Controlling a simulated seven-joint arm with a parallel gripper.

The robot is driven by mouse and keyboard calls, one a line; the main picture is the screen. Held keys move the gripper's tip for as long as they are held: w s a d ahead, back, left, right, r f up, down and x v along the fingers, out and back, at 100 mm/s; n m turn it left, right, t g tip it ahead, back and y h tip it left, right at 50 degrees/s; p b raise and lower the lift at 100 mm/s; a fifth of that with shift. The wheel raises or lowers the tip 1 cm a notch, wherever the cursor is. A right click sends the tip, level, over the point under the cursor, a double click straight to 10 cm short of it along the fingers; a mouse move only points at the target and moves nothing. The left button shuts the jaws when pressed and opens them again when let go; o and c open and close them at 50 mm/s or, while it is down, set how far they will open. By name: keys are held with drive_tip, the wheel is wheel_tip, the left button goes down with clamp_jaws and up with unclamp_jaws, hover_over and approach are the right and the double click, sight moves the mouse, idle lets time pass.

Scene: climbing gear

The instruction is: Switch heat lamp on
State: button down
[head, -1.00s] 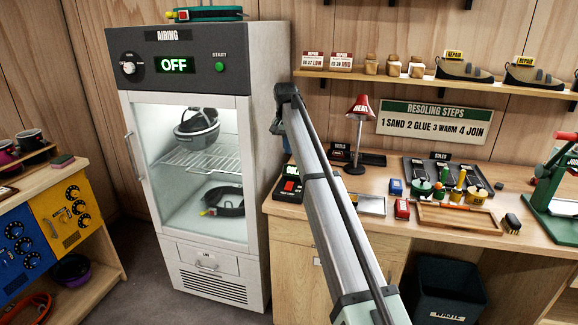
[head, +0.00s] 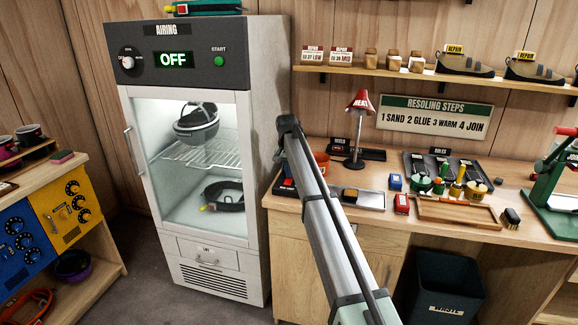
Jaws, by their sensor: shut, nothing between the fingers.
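The heat lamp (head: 360,104) has a red shade marked HEAT on a dark stem and stands on the wooden workbench (head: 440,226). I see no glow from it. A dark box (head: 285,187) sits at the bench's left end, mostly hidden behind my arm; I cannot tell how its red control stands. My arm rises from the bottom of the head view to a joint in front of the bench's left end. My gripper is not visible; the arm hides whatever lies behind it.
A white airing cabinet (head: 262,150) reading OFF stands left of the bench, close to my arm. A metal tray (head: 372,200), small blue and red blocks and a wooden frame (head: 455,217) lie on the bench. A shelf (head: 430,75) hangs above. A dark waste bin (head: 448,285) stands below.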

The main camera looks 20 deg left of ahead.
sight(287, 184)
drive_tip(key=shift+f, duration=0.15)
drive_tip(key=shift+w+f, duration=0.15)
drive_tip(key=shift+f, duration=0.2)
idle(0.4)
drive_tip(key=shift+s+r, duration=0.1)
drive_tip(key=shift+s, duration=0.75)
drive_tip(key=shift+r, duration=0.15)
drive_tip(key=shift+r, duration=0.25)
wheel_tip(287, 184, up, 13)
drive_tip(key=s, duration=0.2)
